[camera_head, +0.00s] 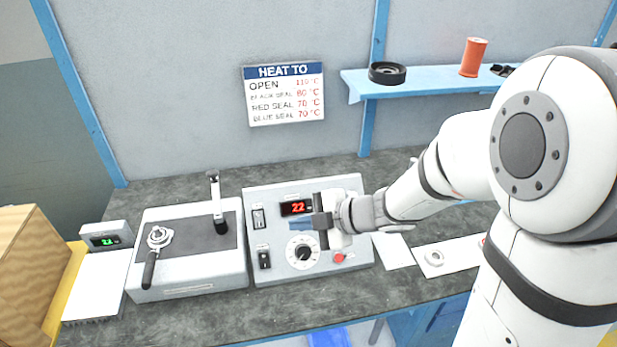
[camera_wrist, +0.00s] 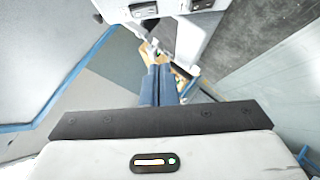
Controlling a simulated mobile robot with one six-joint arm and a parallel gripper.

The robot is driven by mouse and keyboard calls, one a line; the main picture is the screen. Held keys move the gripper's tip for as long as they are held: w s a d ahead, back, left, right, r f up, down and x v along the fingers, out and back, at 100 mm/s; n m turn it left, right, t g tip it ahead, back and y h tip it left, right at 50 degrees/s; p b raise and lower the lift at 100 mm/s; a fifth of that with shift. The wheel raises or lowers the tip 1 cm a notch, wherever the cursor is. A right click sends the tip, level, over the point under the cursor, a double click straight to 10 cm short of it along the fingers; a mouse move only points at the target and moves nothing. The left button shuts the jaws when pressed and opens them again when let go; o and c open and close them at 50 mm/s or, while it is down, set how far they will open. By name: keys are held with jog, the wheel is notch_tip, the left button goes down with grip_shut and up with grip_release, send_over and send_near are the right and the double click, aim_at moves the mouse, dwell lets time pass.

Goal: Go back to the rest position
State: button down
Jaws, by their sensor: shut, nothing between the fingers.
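My gripper (camera_head: 292,225) is over the front of the grey control box in the head view, with its blue fingers pointing left. The fingers also show in the wrist view (camera_wrist: 158,84), close together with nothing between them. The control box (camera_head: 352,183) has a red display (camera_head: 296,208) reading 22, two black switches, a dial (camera_head: 302,252) and a red button (camera_head: 339,257). My gripper covers part of its face. I cannot tell whether it touches the box.
A grey unit (camera_head: 188,279) with an upright lever (camera_head: 215,190) and a black-handled tool (camera_head: 151,262) stands left. A small green display (camera_head: 104,241) is beside it. A blue shelf (camera_head: 430,84) holds a black ring (camera_head: 387,72) and an orange spool (camera_head: 473,57). A sign (camera_head: 285,94) hangs behind.

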jog(key=w+d+r+m+t+h, duration=0.4)
jog(key=w+d+m+t+h, duration=0.15)
jog(key=d, duration=0.25)
jog(key=s+d+r+m+h, duration=0.1)
jog(key=d+r+m+h, duration=0.2)
jog(key=d+m+h, duration=0.55)
jog(key=s+d+m+g+y, duration=0.1)
jog(key=s+d+m+g, duration=0.1)
jog(key=s+m, duration=0.3)
jog(key=s+d+f+m+g+y, duration=0.1)
jog(key=s+m+g, duration=0.3)
jog(key=s, duration=0.8)
jog(key=shift+s+d+m+y, duration=0.35)
jog(key=shift+d+m, duration=0.4)
jog(key=shift+m, duration=0.25)
